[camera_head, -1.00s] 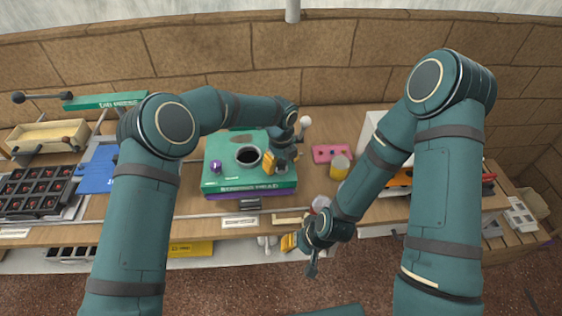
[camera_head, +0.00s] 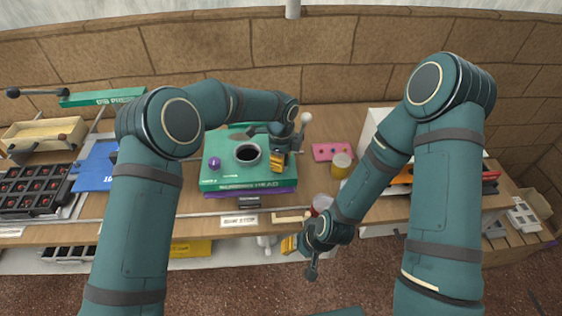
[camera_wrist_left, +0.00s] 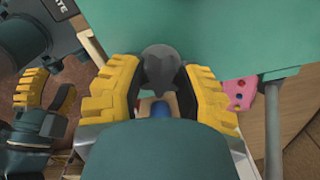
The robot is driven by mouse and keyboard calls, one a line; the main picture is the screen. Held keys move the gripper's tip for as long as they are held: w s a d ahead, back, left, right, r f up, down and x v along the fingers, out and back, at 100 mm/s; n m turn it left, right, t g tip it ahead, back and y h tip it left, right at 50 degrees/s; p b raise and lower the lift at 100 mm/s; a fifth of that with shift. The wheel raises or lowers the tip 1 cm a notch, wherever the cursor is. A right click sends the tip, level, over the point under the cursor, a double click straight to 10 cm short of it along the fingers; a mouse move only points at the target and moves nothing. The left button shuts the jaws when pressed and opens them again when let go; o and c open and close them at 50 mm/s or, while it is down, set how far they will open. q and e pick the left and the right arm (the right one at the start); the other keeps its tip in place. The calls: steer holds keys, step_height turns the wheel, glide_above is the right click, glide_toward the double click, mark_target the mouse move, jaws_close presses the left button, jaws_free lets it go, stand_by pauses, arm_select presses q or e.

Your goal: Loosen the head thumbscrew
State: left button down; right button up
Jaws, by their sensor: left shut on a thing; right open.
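The green head block (camera_head: 222,175) sits on the bench, with a round dark hole in its top and a purple knob (camera_head: 214,163) at its left. My left gripper (camera_head: 278,160) is at the block's right side. In the left wrist view its yellow fingers (camera_wrist_left: 160,88) are shut on a dark grey lobed knob, which looks like the head thumbscrew (camera_wrist_left: 160,62), beside the green block (camera_wrist_left: 225,35). The knob is hidden by the gripper in the head view. My right gripper (camera_head: 289,244) is open and empty in front of the bench edge, and also shows in the left wrist view (camera_wrist_left: 43,98).
A pink plate (camera_head: 325,152) and a yellow cylinder (camera_head: 341,166) stand right of the block. A white-tipped lever (camera_head: 306,118) rises close behind my left gripper. A blue plate (camera_head: 95,168) and a dark tray (camera_head: 35,190) lie to the left.

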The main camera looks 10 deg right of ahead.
arm_select(q)
steer(key=n+b, duration=0.1)
steer(key=n, duration=0.3)
steer(key=shift+f, duration=0.15)
steer(key=n+b, duration=0.1)
steer(key=n, duration=0.4)
steer(key=shift+n, duration=0.4)
steer(key=n, duration=0.4)
steer(key=shift+b, duration=0.35)
steer(key=n, duration=0.4)
steer(key=c, duration=0.6)
jaws_free()
